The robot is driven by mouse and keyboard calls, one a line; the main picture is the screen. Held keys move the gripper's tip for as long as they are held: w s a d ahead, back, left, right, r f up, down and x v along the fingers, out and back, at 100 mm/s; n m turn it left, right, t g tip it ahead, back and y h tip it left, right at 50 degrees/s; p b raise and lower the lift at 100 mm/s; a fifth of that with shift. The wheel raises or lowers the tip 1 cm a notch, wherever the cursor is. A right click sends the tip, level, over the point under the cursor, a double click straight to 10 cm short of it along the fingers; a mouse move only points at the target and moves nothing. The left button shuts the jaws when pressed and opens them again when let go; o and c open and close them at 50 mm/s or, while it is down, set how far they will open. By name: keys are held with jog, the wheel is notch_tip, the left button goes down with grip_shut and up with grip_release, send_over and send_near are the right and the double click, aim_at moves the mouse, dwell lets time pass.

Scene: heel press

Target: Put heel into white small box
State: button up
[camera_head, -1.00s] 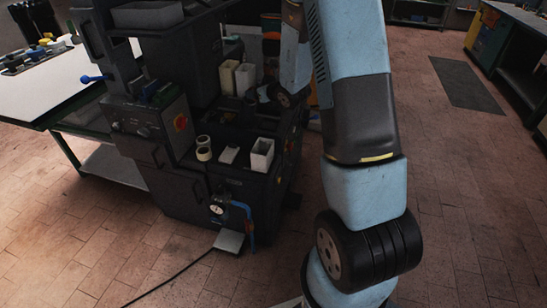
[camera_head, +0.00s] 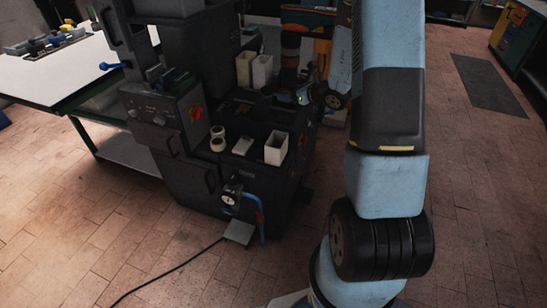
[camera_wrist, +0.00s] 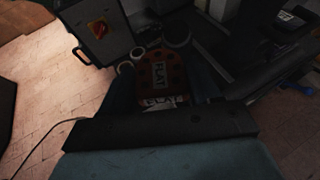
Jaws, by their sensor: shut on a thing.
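My gripper (camera_head: 304,96) is small and dark in the head view, above the back of the black machine's ledge and right of the tall white boxes. In the wrist view my gripper (camera_wrist: 162,84) is shut on a brown-orange piece with dark spots and a "FLAT" label, which I take to be the heel (camera_wrist: 160,70). The heel is hard to make out in the head view. A small white open-topped box (camera_head: 276,148) stands upright on the machine's front ledge, apart from my gripper.
Two taller white boxes (camera_head: 262,71) stand further back on the machine (camera_head: 185,150). White rolls (camera_head: 218,138) and a flat white piece (camera_head: 243,145) lie left of the small box. A blue-handled valve with a gauge (camera_head: 232,194) juts from the front. A cable crosses the floor.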

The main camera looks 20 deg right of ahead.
jog(key=s+d+f+n+g+y, duration=0.2)
jog(key=s+d, duration=0.1)
jog(key=s, duration=0.3)
jog(key=s+d+f+n+g+y, duration=0.2)
jog(key=s+n, duration=0.1)
jog(key=s, duration=0.3)
send_over(281, 134)
jog(key=s+a, duration=0.2)
jog(key=s, duration=0.3)
notch_tip(281, 134, down, 13)
jog(key=shift+d+r, duration=0.2)
jog(key=shift+f, duration=0.6)
jog(key=o, duration=1.1)
jog(key=shift+c, duration=0.2)
